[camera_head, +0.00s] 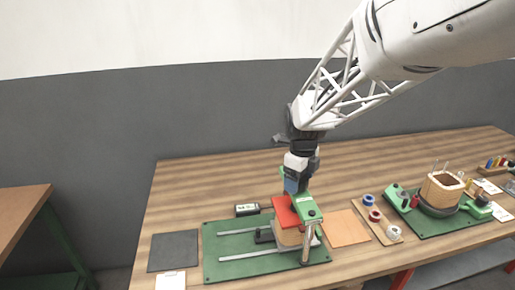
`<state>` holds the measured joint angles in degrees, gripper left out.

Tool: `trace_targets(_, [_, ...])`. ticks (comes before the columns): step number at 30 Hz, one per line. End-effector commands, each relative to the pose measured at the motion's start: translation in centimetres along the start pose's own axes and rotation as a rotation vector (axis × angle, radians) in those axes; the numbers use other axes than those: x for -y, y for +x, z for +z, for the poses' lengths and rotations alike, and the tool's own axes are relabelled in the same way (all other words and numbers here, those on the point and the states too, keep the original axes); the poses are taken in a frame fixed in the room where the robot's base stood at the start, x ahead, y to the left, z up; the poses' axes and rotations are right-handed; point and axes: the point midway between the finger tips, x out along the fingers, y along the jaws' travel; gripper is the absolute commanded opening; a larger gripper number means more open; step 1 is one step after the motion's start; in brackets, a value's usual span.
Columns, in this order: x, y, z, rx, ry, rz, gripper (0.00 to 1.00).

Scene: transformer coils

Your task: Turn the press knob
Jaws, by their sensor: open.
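The press stands on a green base plate (222,272) with two light rails. It has a red plate (286,212) and a green head (308,208) on top, over a pale wooden block (287,237). A metal post (308,245) stands at its front right. A small black part (265,235) sits at its left; I cannot tell whether this is the knob. My gripper (294,188) points down just above the back of the press and is open. Its fingertips are small here and partly merge with the press; contact is unclear. No knob is clearly visible.
A dark mat (173,251) and a white card (171,281) lie at left. A small black device (247,210) lies behind the press. An orange-brown square (346,228), a spool tray (386,239) and a wooden coil form (441,190) on another green plate (450,226) stand at right. The back left table is clear.

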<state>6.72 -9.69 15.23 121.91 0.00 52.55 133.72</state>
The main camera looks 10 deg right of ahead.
Motion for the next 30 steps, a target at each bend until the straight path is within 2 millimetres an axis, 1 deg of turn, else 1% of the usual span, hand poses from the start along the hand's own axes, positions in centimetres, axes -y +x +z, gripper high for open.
trace_targets(2, [0.0,-0.01,0.0,0.0,0.0,0.0,0.8])
trace_targets(3, [0.0,-0.01,0.0,0.0,0.0,0.0,0.78])
trace_targets(8, [0.0,-0.02,0.0,0.0,0.0,0.0,0.54])
trace_targets(12, [0.01,-0.03,0.01,0.0,0.0,0.0,0.32])
trace_targets(13, [0.01,-0.03,0.01,0.0,0.0,0.0,0.31])
trace_targets(23, [-0.01,-0.03,0.0,0.0,-0.037,0.0,0.31])
trace_targets(30, [0.0,-0.05,0.02,0.0,-0.149,0.0,0.31])
